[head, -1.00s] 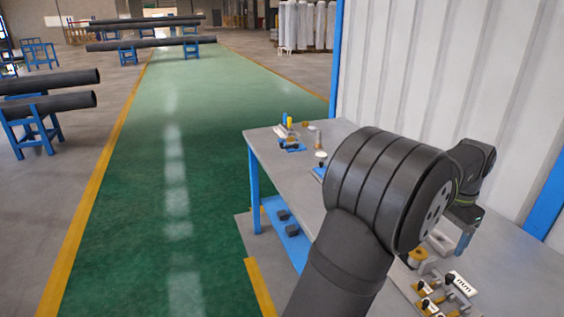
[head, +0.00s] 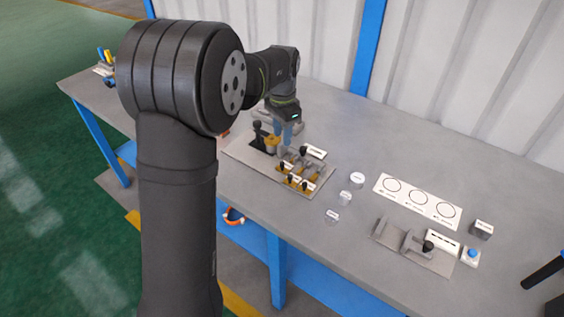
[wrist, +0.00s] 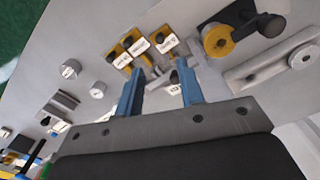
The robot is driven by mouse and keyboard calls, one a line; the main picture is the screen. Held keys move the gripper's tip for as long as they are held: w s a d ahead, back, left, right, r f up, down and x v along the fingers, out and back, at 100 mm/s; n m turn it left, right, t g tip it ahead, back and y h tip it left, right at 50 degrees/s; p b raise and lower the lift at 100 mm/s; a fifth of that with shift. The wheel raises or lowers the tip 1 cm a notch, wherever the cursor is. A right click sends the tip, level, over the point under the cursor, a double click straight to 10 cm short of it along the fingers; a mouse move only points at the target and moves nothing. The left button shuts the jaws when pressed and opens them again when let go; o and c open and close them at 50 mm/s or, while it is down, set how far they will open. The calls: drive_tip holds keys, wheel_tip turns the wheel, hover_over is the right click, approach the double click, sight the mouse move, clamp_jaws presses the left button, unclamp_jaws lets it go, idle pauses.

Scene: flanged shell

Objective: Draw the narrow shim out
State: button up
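Several small brass pieces with black knobs and white tags stand together on a grey plate (head: 236,150) on the bench. In the wrist view I see three of the tagged pieces, at left (wrist: 122,60), middle (wrist: 138,45) and right (wrist: 166,42). The tag print is too small to read, so I cannot tell which is the narrow shim. My gripper (wrist: 160,68) has two blue fingers spread apart with nothing held between them. In the head view my gripper (head: 285,138) is above the plate, just behind the tagged pieces. A yellow flanged round part (wrist: 217,40) is to the right.
A white strip with three circles (head: 418,200) lies at the right of the bench. A second fixture (head: 415,246) with a black knob, a blue button box (head: 471,257) and small round discs (head: 357,180) are nearby. The bench between the discs and the strip is clear.

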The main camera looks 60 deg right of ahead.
sight(282, 162)
wheel_tip(282, 162, down, 12)
drive_tip(key=shift+r, duration=0.1)
drive_tip(key=shift+c, duration=0.2)
clamp_jaws()
